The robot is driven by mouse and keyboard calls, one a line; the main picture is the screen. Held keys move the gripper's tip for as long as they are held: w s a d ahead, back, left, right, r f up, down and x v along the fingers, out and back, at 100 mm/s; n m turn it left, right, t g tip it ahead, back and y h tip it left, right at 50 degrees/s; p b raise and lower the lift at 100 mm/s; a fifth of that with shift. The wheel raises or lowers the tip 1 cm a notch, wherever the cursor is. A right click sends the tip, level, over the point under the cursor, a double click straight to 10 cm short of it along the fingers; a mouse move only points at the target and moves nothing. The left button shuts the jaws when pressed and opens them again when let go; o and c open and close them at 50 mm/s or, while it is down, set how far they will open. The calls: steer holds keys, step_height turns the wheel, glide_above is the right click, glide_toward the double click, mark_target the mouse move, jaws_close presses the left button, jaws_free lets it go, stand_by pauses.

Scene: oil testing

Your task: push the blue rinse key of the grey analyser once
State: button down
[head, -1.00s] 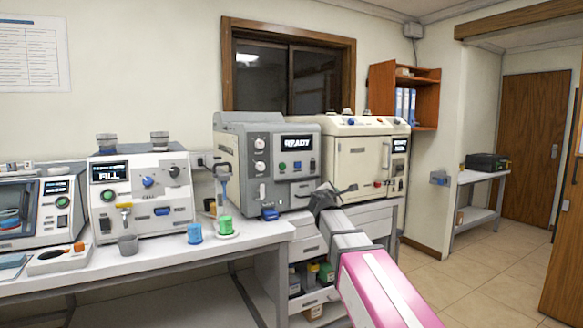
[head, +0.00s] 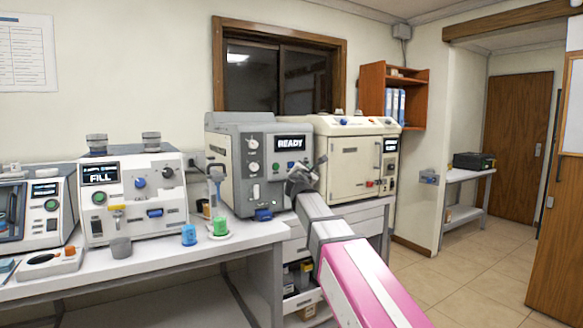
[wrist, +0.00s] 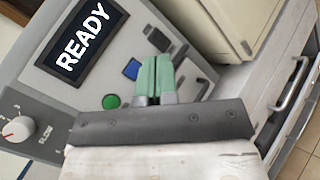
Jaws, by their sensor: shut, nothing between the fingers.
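The grey analyser (head: 230,171) stands on the bench, and its display reads READY. In the wrist view its panel (wrist: 95,75) shows the square blue rinse key (wrist: 132,69) with the round green key (wrist: 111,102) beside it. My gripper (wrist: 155,62) is shut and empty, its green fingers side by side. In the head view my gripper (head: 319,163) is in front of the panel's right side.
A cream machine (head: 357,160) stands close on the right of the analyser. A white machine (head: 130,200) showing FILL is on the left. A blue cup (head: 189,235) and a green cup (head: 220,226) stand on the bench (head: 160,262). A drawer handle (wrist: 291,85) shows in the wrist view.

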steer(key=w+a, duration=0.4)
steer(key=w, duration=0.3)
steer(key=shift+a, duration=0.35)
steer(key=shift+w, duration=0.15)
stand_by(1.7)
steer(key=shift+w+a, duration=0.25)
steer(key=shift+w+a, duration=0.25)
steer(key=shift+w, duration=0.1)
stand_by(0.8)
steer(key=shift+s+d, duration=0.1)
steer(key=shift+s, duration=0.05)
stand_by(0.3)
steer(key=shift+s+d, duration=0.4)
steer(key=shift+s, duration=0.15)
steer(key=s+d, duration=0.1)
steer(key=s, duration=0.1)
steer(key=s+d, duration=0.1)
steer(key=s, duration=0.1)
steer(key=shift+d, duration=0.35)
